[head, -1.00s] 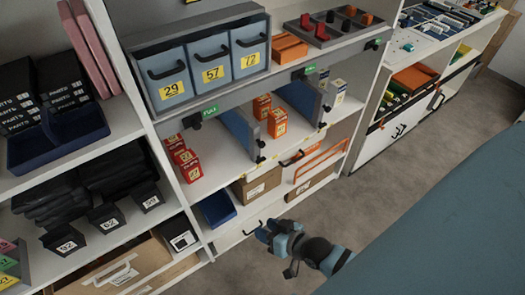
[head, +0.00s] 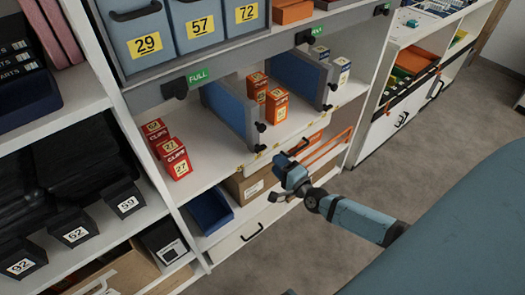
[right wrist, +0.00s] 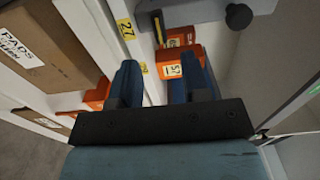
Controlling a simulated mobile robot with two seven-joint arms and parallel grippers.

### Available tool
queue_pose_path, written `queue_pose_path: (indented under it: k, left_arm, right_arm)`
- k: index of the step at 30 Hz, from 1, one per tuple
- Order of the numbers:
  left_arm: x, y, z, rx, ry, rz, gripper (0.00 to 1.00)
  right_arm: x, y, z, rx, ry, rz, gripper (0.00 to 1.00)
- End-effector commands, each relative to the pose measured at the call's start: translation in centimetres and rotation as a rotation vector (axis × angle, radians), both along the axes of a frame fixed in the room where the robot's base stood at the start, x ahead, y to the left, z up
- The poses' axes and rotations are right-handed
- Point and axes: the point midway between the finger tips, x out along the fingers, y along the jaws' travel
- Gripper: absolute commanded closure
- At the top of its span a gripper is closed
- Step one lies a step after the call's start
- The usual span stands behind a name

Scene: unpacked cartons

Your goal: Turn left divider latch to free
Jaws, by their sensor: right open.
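The left divider (head: 228,112) is a blue panel with a grey front edge, upright on the middle shelf. Two black knobs sit on that edge: an upper knob (head: 261,127) and a lower knob (head: 260,148). I cannot tell which is the latch or how it is turned. My right gripper (head: 287,165) is open and empty in front of the shelf, below and right of these knobs, apart from them. In the right wrist view its two blue fingers (right wrist: 162,85) are spread. A black knob (right wrist: 238,16) shows there at upper right; I cannot tell whose it is. My left gripper is not visible.
The right divider (head: 298,77) stands beyond several orange boxes (head: 276,106). Red clip boxes (head: 175,158) stand left of the left divider. Grey bins (head: 190,30) and a green FULL tag (head: 198,76) are above. A carton (head: 250,182) and blue bin (head: 210,211) are below.

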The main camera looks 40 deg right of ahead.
Motion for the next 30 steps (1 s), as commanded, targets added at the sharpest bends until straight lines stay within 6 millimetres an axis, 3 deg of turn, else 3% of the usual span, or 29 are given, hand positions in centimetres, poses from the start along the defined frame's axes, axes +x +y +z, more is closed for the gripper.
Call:
queue_pose_path:
  k: [6,12,25,30]
  left_arm:
    - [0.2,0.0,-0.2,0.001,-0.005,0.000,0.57]
    - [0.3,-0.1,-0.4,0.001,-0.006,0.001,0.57]
    - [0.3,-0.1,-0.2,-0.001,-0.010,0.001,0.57]
    - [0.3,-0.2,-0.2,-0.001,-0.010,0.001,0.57]
  right_arm:
    - [4.8,0.4,0.0,0.000,-0.002,0.000,0.57]
    - [7.4,0.7,-0.1,0.000,0.000,0.001,0.57]
    - [8.3,0.8,0.0,-0.001,0.001,0.002,0.57]
    - [8.3,0.7,0.0,-0.001,0.001,0.002,0.96]
